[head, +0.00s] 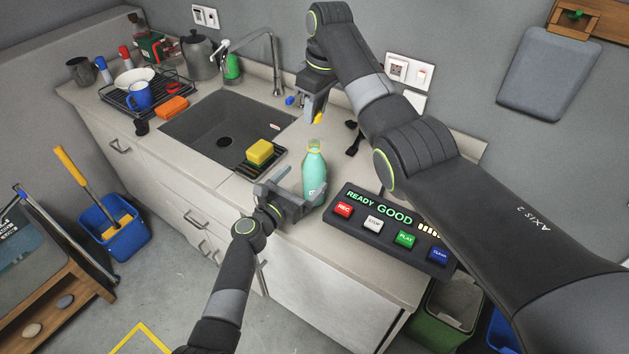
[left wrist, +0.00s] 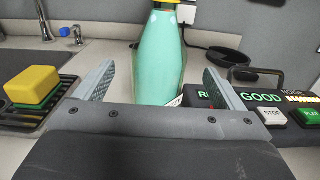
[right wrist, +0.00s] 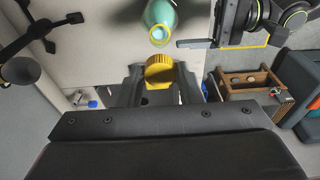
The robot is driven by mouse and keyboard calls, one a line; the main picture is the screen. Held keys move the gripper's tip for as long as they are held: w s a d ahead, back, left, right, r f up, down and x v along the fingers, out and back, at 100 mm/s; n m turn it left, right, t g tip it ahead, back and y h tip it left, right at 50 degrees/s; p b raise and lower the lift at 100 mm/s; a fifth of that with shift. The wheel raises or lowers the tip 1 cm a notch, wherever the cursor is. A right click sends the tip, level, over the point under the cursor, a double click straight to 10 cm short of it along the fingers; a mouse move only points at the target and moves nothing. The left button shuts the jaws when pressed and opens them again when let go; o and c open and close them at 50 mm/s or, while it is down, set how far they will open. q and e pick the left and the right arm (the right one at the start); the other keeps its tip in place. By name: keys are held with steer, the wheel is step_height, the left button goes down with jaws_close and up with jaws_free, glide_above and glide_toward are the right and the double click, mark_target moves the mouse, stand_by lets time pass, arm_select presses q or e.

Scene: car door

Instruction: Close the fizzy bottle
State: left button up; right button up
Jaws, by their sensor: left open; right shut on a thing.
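The teal bottle (head: 314,176) stands upright on the counter, with a yellowish band at its neck. The right wrist view shows the bottle (right wrist: 161,14) with its mouth uncovered. My left gripper (head: 299,185) is open low at the bottle, which shows between its fingers in the left wrist view (left wrist: 158,60); I cannot tell whether they touch it. My right gripper (head: 317,110) is shut on the yellow cap (right wrist: 159,72) and holds it above the bottle, apart from it. In the head view part of the cap (head: 319,116) shows below the fingers.
A button panel (head: 395,226) reading "READY GOOD" is right of the bottle. A rack with a yellow sponge (head: 260,151) is left of it, beside the sink (head: 225,125). A black utensil (head: 353,138) lies behind. The counter's front edge is close to the left gripper.

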arm_select(q)
steer(key=x, duration=0.5)
steer(key=shift+w, duration=0.1)
steer(key=shift+w+d, duration=0.3)
steer(key=shift+w, duration=0.05)
steer(key=shift+c, duration=0.2)
steer(key=c, duration=1.4)
steer(key=shift+c, duration=0.2)
arm_select(e)
glide_above(313, 141)
steer(key=shift+s+d+f, duration=0.15)
steer(key=shift+f, duration=1.1)
steer(key=shift+s+d+f, duration=0.15)
steer(key=shift+f, duration=1.05)
